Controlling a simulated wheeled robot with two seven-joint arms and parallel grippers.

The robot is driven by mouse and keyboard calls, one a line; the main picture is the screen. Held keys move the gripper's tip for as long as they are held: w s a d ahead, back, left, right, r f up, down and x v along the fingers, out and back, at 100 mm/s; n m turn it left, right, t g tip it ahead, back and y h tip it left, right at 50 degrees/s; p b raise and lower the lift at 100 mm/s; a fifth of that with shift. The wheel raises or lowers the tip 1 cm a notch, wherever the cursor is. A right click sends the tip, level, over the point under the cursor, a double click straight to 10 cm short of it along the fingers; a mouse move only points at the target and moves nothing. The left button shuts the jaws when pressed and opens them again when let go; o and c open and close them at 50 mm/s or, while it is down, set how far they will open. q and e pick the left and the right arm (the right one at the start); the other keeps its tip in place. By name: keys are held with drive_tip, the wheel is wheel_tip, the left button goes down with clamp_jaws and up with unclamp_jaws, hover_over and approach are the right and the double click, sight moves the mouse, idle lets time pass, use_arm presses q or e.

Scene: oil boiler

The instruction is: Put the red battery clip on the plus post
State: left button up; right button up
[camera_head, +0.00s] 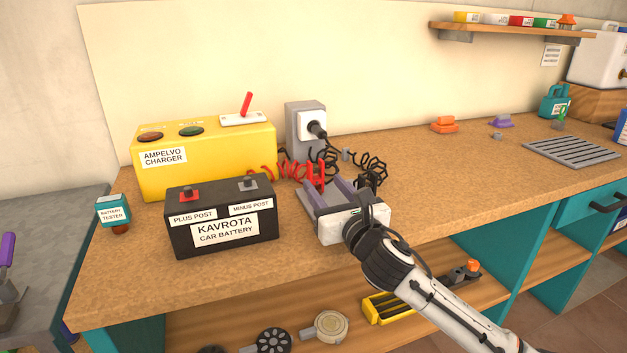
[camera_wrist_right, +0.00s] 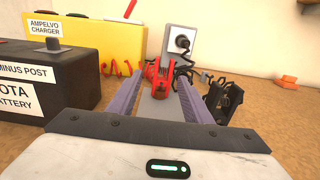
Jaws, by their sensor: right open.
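The red battery clip (camera_head: 316,172) lies on the bench by its coiled red cable; in the right wrist view the red clip (camera_wrist_right: 160,92) shows between the far ends of my fingers. My right gripper (camera_head: 326,188) is open, its purple-grey fingers on either side of the clip; I see no firm contact. The plus post (camera_head: 187,192), a dark stud on a red base, stands bare on the left of the black car battery (camera_head: 220,227), left of my gripper. The minus post (camera_head: 249,182) is also bare. My left gripper is not in view.
The black clip (camera_wrist_right: 223,97) lies just right of my right gripper. Behind the battery stands the yellow charger (camera_head: 205,150); a grey socket box (camera_head: 304,125) stands behind the cables. A battery tester (camera_head: 114,211) sits left.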

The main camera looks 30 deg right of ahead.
sight(317, 171)
drive_tip(key=x, duration=0.5)
drive_tip(key=shift+w+d, duration=0.3)
drive_tip(key=shift+d, duration=0.1)
clamp_jaws()
